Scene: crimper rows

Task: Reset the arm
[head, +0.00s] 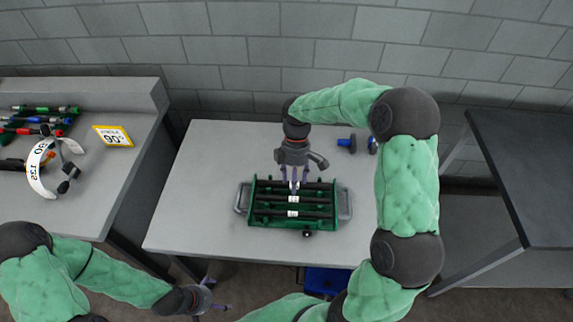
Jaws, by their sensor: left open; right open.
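My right gripper (294,184) is open, pointing down over the green rack (250,217) in the middle of the table. The rack holds black bars with white labels and has a grey handle at each end. The fingertips overlap the rack's upper bars in the picture; I cannot tell whether they touch. No object is seen held between them. My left gripper (216,295) is open and empty at the lower left, in front of the table's near edge. My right arm arches over the right part of the table and hides some of it.
The light grey table (205,185) is clear left of the rack. Blue-and-black parts (346,143) lie at its back right. A bench (125,170) at left carries several tools and a yellow-edged sign (113,136). A dark shelf (530,165) stands right; a blue bin (327,281) sits low in front.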

